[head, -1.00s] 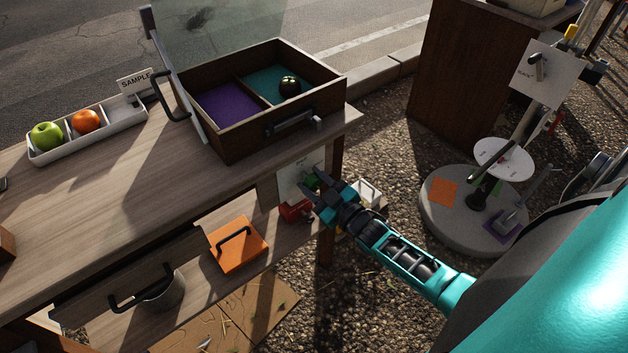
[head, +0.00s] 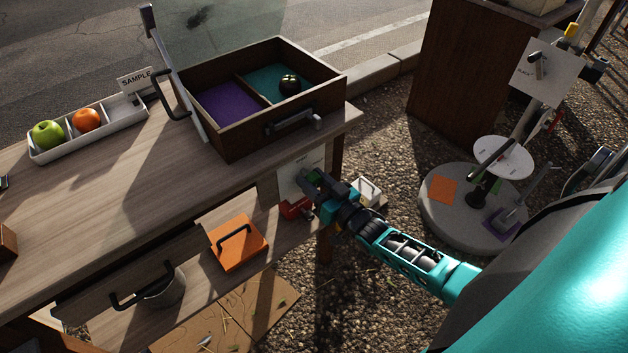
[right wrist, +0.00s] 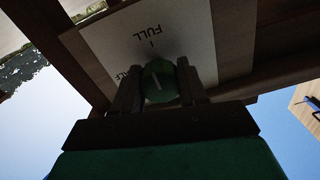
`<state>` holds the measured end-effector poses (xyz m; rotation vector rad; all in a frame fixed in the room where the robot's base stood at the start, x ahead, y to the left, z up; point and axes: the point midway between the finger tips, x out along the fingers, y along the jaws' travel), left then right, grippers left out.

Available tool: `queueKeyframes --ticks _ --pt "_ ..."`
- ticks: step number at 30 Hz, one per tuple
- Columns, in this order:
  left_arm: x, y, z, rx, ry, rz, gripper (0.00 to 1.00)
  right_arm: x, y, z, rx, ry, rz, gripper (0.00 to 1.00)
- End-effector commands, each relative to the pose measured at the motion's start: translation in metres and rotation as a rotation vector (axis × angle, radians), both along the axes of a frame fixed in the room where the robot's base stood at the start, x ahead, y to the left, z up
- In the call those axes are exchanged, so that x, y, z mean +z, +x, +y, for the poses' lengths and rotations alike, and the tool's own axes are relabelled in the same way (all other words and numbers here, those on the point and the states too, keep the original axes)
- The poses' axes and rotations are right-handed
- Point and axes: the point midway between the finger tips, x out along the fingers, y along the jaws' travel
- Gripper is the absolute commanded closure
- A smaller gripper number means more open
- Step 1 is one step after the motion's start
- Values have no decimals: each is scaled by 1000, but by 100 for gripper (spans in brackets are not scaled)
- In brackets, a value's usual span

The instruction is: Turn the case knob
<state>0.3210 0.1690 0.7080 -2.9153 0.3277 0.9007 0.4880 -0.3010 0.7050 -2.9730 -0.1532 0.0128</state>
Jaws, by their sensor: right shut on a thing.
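A round green knob (right wrist: 158,82) with a pale line on it sits on a white label plate (right wrist: 95,42) under the counter. The plate reads "FULL", with part of another word ending in "LF" beside the knob. My right gripper (right wrist: 156,84) is shut on the knob, one finger on each side. In the head view my right gripper (head: 314,181) is at the plate below the counter's right end and mostly hides the knob. The wooden case (head: 228,141) stands on the counter with its glass lid raised. My left gripper is not in view.
A white tray (head: 92,143) holds a green apple and an orange fruit. A red object (head: 296,207) and an orange box (head: 238,243) are below the counter near my right arm.

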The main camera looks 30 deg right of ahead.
Motion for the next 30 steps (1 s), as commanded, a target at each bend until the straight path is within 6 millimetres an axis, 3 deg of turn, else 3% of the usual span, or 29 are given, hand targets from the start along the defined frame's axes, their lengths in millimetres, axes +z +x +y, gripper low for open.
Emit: queueKeyframes --ticks 12,13,18,20,30 --pt "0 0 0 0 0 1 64 0 0 0 0 10 1 88" --pt "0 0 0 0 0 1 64 0 0 0 0 10 1 55" --pt "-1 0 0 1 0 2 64 0 0 0 0 9 1 39" --pt "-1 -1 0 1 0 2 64 0 0 0 0 8 1 33" --pt "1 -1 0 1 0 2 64 0 -6 0 0 8 2 33"
